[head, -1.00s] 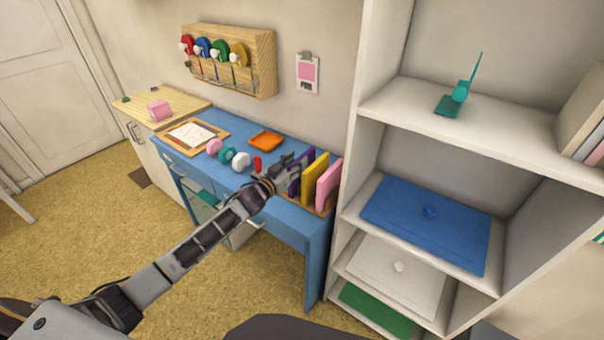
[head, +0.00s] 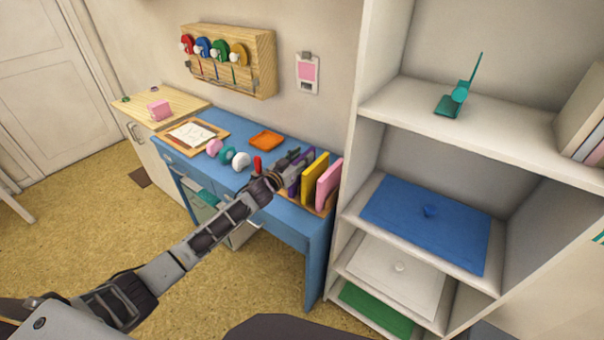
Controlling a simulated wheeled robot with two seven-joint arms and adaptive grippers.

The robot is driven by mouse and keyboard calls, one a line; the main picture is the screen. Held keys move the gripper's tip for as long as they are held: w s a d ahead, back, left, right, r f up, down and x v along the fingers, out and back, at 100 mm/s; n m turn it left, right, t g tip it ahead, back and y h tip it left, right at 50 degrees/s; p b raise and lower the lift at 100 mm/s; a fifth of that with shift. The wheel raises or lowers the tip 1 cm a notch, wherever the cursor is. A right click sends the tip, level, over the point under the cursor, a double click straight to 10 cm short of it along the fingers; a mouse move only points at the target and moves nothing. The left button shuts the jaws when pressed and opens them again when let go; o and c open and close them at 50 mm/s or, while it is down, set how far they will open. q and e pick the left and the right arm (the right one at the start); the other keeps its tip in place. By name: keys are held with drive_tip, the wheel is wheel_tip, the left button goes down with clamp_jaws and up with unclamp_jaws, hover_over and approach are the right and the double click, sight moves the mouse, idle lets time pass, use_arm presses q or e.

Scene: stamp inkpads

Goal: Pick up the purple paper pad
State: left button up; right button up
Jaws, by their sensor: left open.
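The purple paper pad (head: 307,161) stands upright at the left end of a row of pads on the right part of the blue desk. A yellow pad (head: 314,175) and a pink pad (head: 329,183) stand to its right. My left gripper (head: 293,160) is open at the purple pad and covers part of it. I cannot tell whether the fingers are around the pad or only beside it. My right gripper is not in view.
The blue desk (head: 284,214) also holds an orange tray (head: 266,140), a red item (head: 257,165), and pink, teal and white rolls (head: 241,161). A white shelf unit (head: 352,205) stands close on the right. A wooden rack (head: 262,62) hangs above.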

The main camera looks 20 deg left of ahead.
use_arm(q)
drive_tip(key=shift+c, duration=0.5)
clamp_jaws()
drive_tip(key=shift+r, duration=0.2)
